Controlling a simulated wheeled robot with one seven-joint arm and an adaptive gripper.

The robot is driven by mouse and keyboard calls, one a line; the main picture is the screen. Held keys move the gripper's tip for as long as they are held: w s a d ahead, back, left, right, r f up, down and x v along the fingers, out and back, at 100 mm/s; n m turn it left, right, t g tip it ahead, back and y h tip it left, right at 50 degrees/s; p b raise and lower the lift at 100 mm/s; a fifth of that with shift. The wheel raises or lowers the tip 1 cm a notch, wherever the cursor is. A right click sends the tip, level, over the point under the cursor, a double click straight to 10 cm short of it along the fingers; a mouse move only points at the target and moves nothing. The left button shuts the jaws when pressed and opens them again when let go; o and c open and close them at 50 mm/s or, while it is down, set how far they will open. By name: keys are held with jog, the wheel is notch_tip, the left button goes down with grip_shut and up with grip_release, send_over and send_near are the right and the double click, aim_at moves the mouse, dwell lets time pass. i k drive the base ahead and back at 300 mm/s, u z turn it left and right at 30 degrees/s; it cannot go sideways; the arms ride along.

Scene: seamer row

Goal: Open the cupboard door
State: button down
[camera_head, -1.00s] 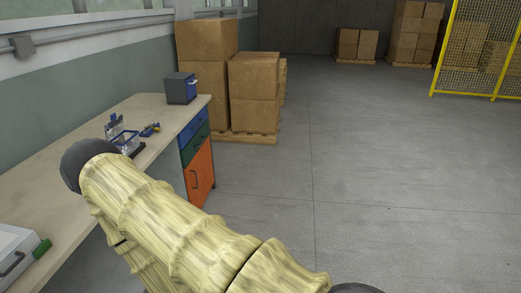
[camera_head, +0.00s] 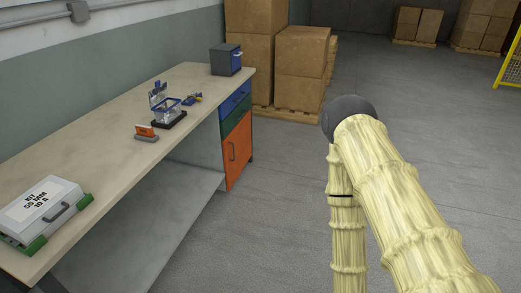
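The cupboard door (camera_head: 239,153) is the orange panel under the far end of the workbench (camera_head: 95,165). It has a dark upright handle (camera_head: 232,150) towards its left side and looks shut. A green drawer front (camera_head: 236,122) and a blue drawer front (camera_head: 235,98) sit above it. My arm, in a pale sleeve, rises at the right and bends down again at a dark joint, to the right of the door and apart from it in the picture. My gripper is out of view below the picture's edge.
On the bench are a labelled case (camera_head: 42,212), an orange-and-grey item (camera_head: 146,133), a clear device (camera_head: 167,106) and a dark box (camera_head: 225,60). Cartons (camera_head: 301,63) on a pallet stand beyond the bench. The floor (camera_head: 280,215) between the door and my arm is clear.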

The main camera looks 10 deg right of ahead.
aim_at(237, 145)
jog(key=u, duration=0.5)
jog(key=i, duration=0.85)
jog(key=u, duration=0.55)
jog(key=i, duration=0.9)
jog(key=z, duration=0.85)
jog(key=i, duration=0.75)
jog(key=z, duration=0.65)
